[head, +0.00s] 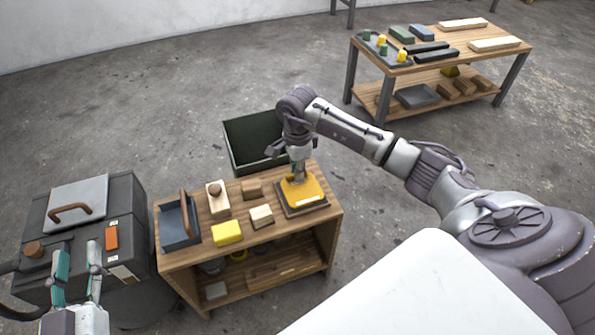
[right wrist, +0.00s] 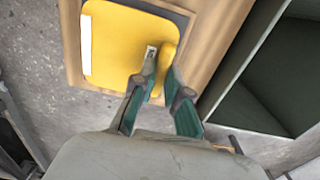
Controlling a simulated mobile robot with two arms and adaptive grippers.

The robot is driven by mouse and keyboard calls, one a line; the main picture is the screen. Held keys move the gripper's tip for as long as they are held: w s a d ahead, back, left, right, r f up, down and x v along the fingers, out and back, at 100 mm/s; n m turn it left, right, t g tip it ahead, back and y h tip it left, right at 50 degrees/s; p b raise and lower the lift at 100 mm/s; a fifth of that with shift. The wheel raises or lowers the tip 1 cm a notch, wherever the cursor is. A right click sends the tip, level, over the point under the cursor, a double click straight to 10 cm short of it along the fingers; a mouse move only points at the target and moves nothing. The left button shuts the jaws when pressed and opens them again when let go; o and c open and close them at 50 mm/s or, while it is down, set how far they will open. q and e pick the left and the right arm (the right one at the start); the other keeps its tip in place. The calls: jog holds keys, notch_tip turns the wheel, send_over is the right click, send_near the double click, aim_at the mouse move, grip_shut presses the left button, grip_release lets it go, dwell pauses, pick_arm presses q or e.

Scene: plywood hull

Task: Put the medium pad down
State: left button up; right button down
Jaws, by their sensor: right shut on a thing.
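The pad in my right gripper, which I take for the medium pad, is a flat yellow plate (head: 312,188) with a white strip along one edge. It lies over a dark square mat (head: 325,206) at the right end of the near bench; I cannot tell if it rests fully on it. My right gripper (head: 298,180) comes down from above and is shut on the pad's raised yellow grip. In the right wrist view the fingers (right wrist: 160,75) pinch that grip on the yellow pad (right wrist: 115,45). My left gripper (head: 77,258) is open and empty at the lower left.
The near bench (head: 270,236) also holds a blue-grey tray (head: 178,228), a yellow block (head: 227,233) and wooden blocks (head: 261,216). A dark open bin (head: 250,135) stands behind it. A grey case (head: 125,210) is at left. A second bench (head: 440,65) is far right.

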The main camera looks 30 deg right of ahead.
jog(key=shift+f, duration=0.1)
jog(key=c, duration=1.2)
grip_release()
pick_arm(q)
jog(key=shift+r+t, duration=0.3)
jog(key=shift+r, duration=0.05)
